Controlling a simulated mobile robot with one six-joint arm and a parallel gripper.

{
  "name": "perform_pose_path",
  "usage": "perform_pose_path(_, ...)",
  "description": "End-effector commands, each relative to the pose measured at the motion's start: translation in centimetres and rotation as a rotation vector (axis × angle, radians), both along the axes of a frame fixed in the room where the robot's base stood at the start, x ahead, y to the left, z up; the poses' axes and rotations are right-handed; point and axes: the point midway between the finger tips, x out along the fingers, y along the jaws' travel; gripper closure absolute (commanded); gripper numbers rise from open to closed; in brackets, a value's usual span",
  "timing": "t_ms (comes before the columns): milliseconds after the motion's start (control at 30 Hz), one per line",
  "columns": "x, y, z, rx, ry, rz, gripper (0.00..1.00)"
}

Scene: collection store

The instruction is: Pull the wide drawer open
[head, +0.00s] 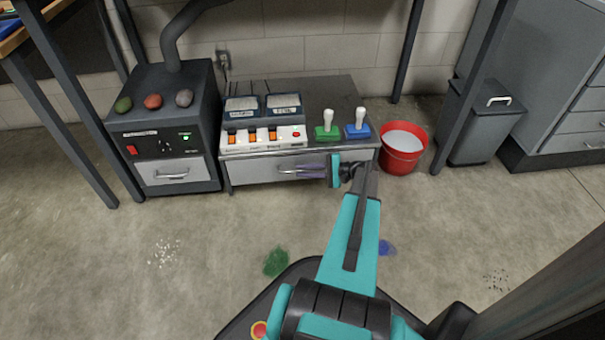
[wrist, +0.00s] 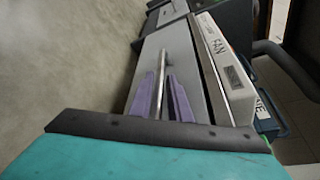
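The wide drawer (head: 256,173) is the grey front of the low cabinet in the head view, and it looks flush with the cabinet. Its bar handle (head: 290,171) runs level across the front. In the wrist view, the drawer front (wrist: 172,52) and the bar handle (wrist: 162,75) show close up. My gripper (head: 308,171) reaches the drawer from the right. Its purple fingers (wrist: 161,98) lie on either side of the handle bar, apart from each other. Whether either finger touches the bar is hard to tell.
On the cabinet stand a switch panel (head: 262,138) and green (head: 327,132) and blue (head: 357,130) bases with white knobs. A dark unit with a small drawer (head: 172,174) stands left, a red bucket (head: 402,155) right. The floor in front (head: 220,235) is largely clear.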

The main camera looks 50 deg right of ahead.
Motion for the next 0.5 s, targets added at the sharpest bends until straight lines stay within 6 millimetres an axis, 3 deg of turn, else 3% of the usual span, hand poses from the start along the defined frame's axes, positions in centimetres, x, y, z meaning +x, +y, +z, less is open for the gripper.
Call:
perform_pose_path(367,0.36,0.22,-0.07,0.0,0.0,0.0,0.83)
perform_pose_path(500,0.36,0.21,-0.07,0.0,0.0,0.0,1.0)
